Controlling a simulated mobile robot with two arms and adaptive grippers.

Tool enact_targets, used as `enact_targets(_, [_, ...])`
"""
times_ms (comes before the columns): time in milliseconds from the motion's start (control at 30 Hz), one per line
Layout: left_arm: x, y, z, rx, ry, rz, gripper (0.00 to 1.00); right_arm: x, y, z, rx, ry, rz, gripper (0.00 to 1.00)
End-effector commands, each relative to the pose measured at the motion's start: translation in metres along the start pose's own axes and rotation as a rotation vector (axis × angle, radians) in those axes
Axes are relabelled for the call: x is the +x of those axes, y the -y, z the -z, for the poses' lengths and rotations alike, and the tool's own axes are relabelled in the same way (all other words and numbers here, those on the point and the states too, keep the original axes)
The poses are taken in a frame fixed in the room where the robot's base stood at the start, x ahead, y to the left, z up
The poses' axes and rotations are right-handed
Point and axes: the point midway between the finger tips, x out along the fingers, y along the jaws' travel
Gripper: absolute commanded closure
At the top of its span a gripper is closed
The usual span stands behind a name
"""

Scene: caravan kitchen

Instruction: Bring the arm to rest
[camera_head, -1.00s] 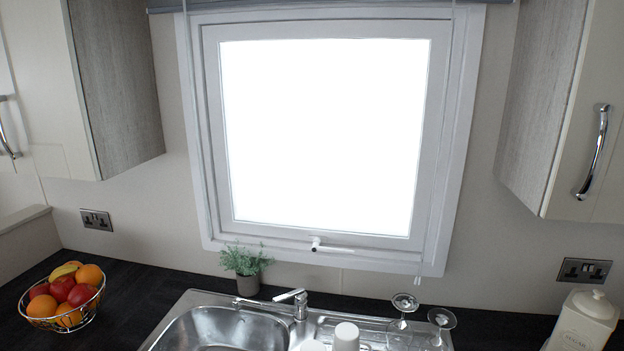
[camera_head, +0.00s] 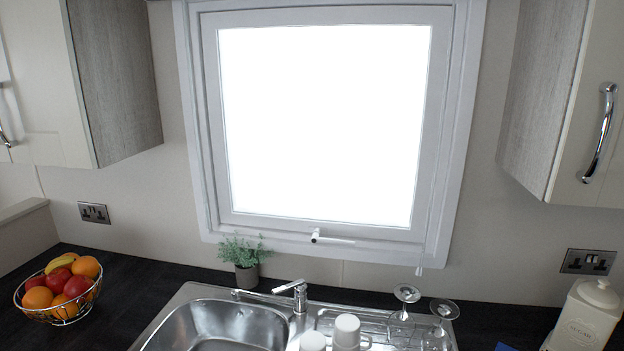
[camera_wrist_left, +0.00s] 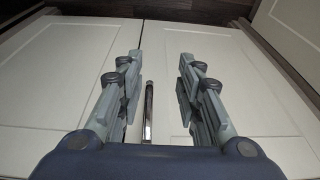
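My left gripper (camera_wrist_left: 159,85) shows only in the left wrist view. Its two fingers are spread apart with nothing between them. It faces white cupboard doors (camera_wrist_left: 235,75), and a metal door handle (camera_wrist_left: 148,110) shows between the fingers; I cannot tell how far off it is. Neither gripper shows in the head view, and my right gripper is in no view.
The dark worktop (camera_head: 140,290) holds a wire fruit bowl (camera_head: 62,290), a steel sink (camera_head: 225,325), a potted plant (camera_head: 245,258), white mugs (camera_head: 347,331), upturned glasses (camera_head: 403,318) and a white jar (camera_head: 585,315). A window (camera_head: 320,125) stands behind between wall cupboards (camera_head: 115,75).

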Motion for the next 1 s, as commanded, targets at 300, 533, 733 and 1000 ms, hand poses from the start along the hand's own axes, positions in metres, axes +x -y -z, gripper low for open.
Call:
enact_targets(300, [0.162, -0.007, -0.085, 0.012, 0.066, -0.008, 0.67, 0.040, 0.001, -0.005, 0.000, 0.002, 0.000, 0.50])
enact_targets(533, [0.246, -0.011, -0.167, 0.022, 0.110, -0.013, 0.67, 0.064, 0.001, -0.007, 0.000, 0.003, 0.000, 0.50])
enact_targets(733, [0.290, -0.012, -0.239, 0.030, 0.141, -0.016, 0.67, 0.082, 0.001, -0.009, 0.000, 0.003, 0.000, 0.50])
enact_targets(1000, [0.306, -0.012, -0.286, 0.036, 0.158, -0.017, 0.67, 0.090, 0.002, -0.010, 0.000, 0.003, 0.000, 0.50])
